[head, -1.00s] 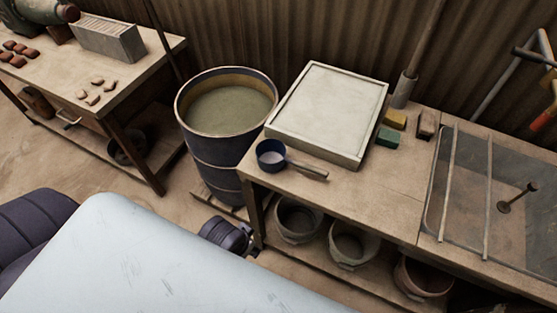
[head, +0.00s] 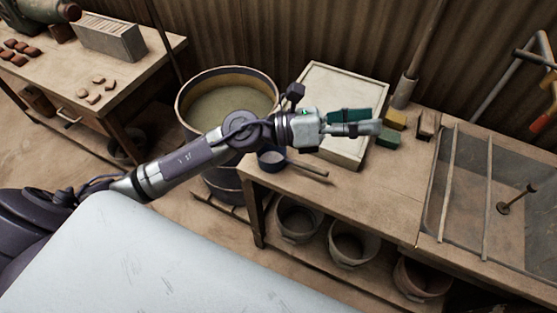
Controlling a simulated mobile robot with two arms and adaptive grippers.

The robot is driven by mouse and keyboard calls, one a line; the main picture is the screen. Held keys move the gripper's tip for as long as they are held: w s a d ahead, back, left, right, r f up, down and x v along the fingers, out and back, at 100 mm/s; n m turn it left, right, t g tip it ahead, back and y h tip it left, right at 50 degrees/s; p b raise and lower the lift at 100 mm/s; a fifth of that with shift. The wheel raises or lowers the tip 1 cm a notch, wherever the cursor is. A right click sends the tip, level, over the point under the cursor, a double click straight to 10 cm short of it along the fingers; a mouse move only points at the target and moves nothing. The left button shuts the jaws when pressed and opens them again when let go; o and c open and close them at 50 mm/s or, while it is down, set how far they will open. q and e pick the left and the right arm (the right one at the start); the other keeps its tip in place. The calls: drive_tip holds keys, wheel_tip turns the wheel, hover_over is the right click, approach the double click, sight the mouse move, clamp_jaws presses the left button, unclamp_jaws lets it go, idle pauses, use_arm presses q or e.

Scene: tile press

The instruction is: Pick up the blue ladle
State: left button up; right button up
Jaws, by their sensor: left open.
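The blue ladle (head: 270,163) lies on the wooden workbench near its left front corner. Its bowl is partly hidden by my left arm, and its wooden handle (head: 310,169) points right. My left gripper (head: 372,122) is open and empty. In the picture it lies over the pale square slab, above and to the right of the ladle, apart from it. My right gripper is not in view.
A pale slab (head: 344,88) lies behind the ladle. A green block (head: 388,137) and a yellow block (head: 396,119) sit right of it. A water-filled barrel (head: 197,92) stands left of the bench (head: 375,200). Several pots, one a grey pot (head: 298,220), sit below.

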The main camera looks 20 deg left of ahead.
use_arm(q)
wheel_tip(320, 180, down, 5)
drive_tip(key=m+g+y, duration=0.2)
drive_tip(key=m+g, duration=0.2)
drive_tip(key=m, duration=0.1)
drive_tip(key=m+g+y, duration=0.3)
drive_tip(key=m+y, duration=0.3)
drive_tip(key=y, duration=0.5)
approach(297, 162)
drive_tip(key=x, duration=0.2)
drive_tip(key=p+x, duration=0.1)
drive_tip(key=x, duration=0.2)
drive_tip(key=shift+s+f, duration=0.2)
drive_tip(key=shift+f, duration=0.05)
drive_tip(key=shift+w+p+x, duration=0.15)
drive_tip(key=shift+p+x, duration=0.35)
drive_tip(key=shift+x, duration=0.95)
drive_tip(key=shift+w+p+x, duration=0.15)
drive_tip(key=shift+p+x, duration=0.3)
drive_tip(key=shift+x, duration=1)
drive_tip(key=c, duration=0.9)
clamp_jaws()
